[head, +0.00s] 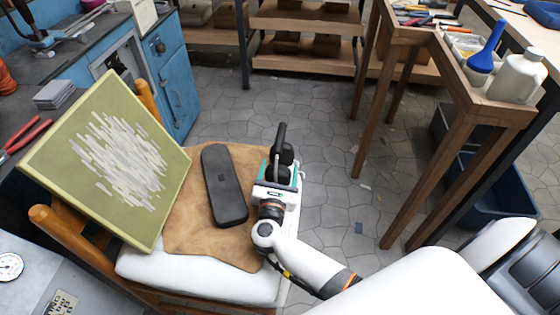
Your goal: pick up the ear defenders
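My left gripper is not in view.
A dark elongated case (224,187) lies on the leather, left of my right gripper. A green-framed board (110,155) leans on the chair (200,285). A wooden bench (455,105) with a white bottle (517,77) stands right. Open floor (325,150) lies between.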

